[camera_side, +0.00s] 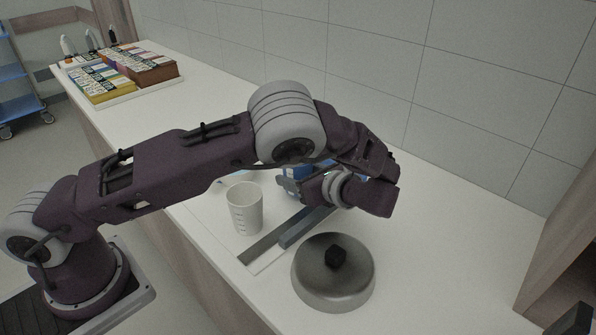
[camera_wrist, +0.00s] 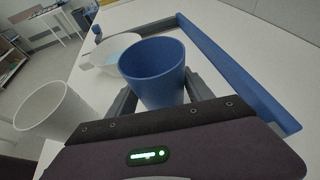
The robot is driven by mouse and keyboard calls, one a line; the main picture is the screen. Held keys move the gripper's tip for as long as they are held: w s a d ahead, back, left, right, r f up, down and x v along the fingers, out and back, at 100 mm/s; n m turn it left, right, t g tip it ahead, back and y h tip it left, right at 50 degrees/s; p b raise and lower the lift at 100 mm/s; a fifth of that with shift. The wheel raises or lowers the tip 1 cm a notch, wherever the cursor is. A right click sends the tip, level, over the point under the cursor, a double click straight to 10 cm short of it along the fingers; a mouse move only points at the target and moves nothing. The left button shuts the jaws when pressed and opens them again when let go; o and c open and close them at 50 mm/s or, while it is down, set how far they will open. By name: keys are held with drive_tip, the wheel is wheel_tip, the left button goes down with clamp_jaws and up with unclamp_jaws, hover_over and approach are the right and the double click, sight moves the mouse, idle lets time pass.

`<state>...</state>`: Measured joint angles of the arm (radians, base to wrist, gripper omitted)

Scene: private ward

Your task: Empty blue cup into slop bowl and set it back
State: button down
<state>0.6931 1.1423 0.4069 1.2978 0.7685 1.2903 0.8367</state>
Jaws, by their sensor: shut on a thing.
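My gripper (camera_wrist: 160,97) is shut on the blue cup (camera_wrist: 152,72), with a finger on each side of it. The cup's open mouth faces the wrist camera and its inside looks plain blue; I cannot tell whether anything is in it. In the side view only a bit of the blue cup (camera_side: 292,171) shows behind my gripper (camera_side: 290,188). A white bowl (camera_wrist: 122,42) with a pale blue patch inside stands beyond the cup in the wrist view, likely the slop bowl. In the side view my arm mostly hides that area.
A white marked cup (camera_side: 245,209) stands left of my gripper; it also shows in the wrist view (camera_wrist: 50,112). A grey dome (camera_side: 318,283) with a black knob is in front. A blue-grey rim (camera_side: 307,228) crosses the counter (camera_side: 440,235), which is clear to the right.

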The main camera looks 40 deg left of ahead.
drive_tip(key=shift+f, duration=0.65)
drive_tip(key=shift+c, duration=1.6)
unclamp_jaws()
drive_tip(key=shift+v, duration=4.5)
